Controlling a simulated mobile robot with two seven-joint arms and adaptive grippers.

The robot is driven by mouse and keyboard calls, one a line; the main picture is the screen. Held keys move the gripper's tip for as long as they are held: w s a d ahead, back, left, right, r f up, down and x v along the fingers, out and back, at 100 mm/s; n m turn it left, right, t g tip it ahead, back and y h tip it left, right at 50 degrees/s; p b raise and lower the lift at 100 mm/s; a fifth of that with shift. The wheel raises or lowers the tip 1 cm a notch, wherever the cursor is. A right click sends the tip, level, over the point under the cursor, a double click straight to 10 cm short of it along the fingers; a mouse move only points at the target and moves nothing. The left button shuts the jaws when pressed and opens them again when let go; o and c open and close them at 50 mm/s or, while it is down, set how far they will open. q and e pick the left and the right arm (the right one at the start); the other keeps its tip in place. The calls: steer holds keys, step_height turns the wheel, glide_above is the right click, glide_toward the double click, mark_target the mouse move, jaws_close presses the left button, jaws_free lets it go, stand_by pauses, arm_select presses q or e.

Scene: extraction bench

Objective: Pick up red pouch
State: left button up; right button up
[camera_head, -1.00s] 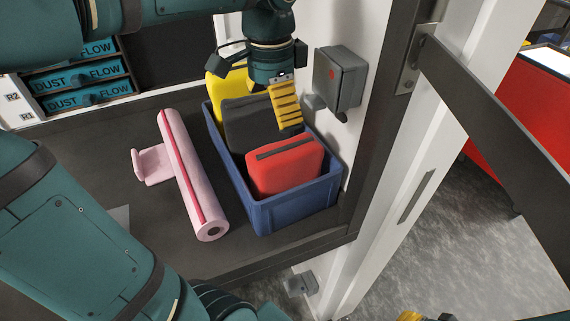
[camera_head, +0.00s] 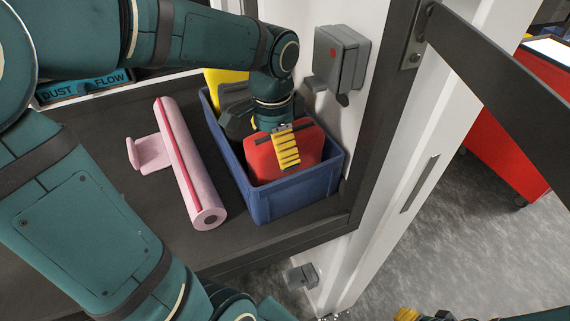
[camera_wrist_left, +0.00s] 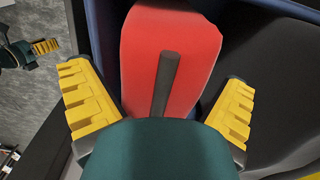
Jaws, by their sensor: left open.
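The red pouch (camera_head: 315,146) stands in the front part of the blue bin (camera_head: 262,205). In the left wrist view the red pouch (camera_wrist_left: 190,40) lies between my fingers, with a dark strip along it. My left gripper (camera_head: 285,150) is just above the pouch, its yellow fingers pointing down and hiding part of it. In the left wrist view my left gripper (camera_wrist_left: 161,106) is open, one finger on each side of the pouch; contact cannot be told. My right gripper (camera_head: 408,315) shows only partly at the bottom edge.
A dark grey pouch (camera_head: 236,92) and a yellow item (camera_head: 222,76) stand behind in the bin. A pink roll (camera_head: 190,165) lies left of it. A grey switch box (camera_head: 341,57) is on the wall behind. A post stands to the right.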

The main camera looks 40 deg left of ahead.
arm_select(q)
steer(key=shift+f, duration=0.3)
steer(key=c, duration=1.3)
steer(key=shift+o, duration=0.2)
steer(key=shift+r, duration=0.15)
